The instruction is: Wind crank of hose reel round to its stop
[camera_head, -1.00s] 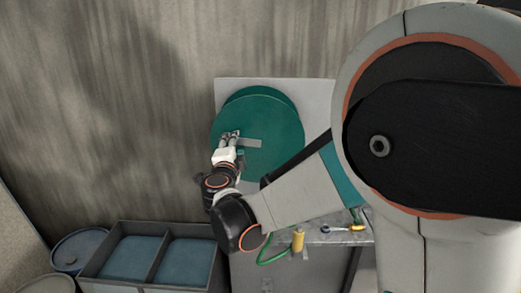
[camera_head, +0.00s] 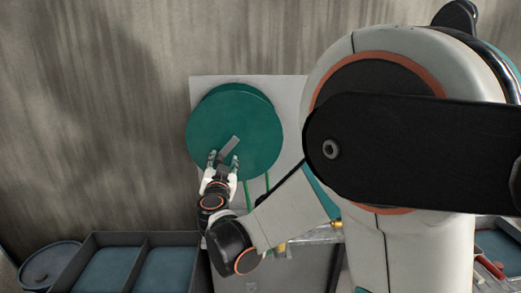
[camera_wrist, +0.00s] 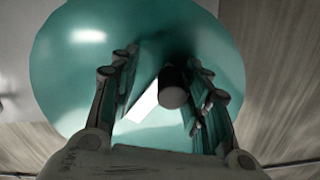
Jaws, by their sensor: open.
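The hose reel is a round green disc (camera_head: 235,110) on a pale panel on the wall. Its crank is a grey bar (camera_head: 230,146) that slants from near the disc's middle to the lower left. My gripper (camera_head: 223,161) is at the crank's outer end, below the disc's middle. In the wrist view the fingers (camera_wrist: 163,66) stand apart on either side of the crank's dark round knob (camera_wrist: 174,90), with a visible gap on the left. The right finger is very near the knob; I cannot tell whether it touches. The pale crank bar (camera_wrist: 143,105) runs down-left from the knob.
A grey bin with two blue-filled compartments (camera_head: 141,239) stands at the lower left, beside a blue drum (camera_head: 50,266). A green hose (camera_head: 247,195) hangs below the reel. A bench lies beneath, partly hidden by my arm. The wall at left is clear.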

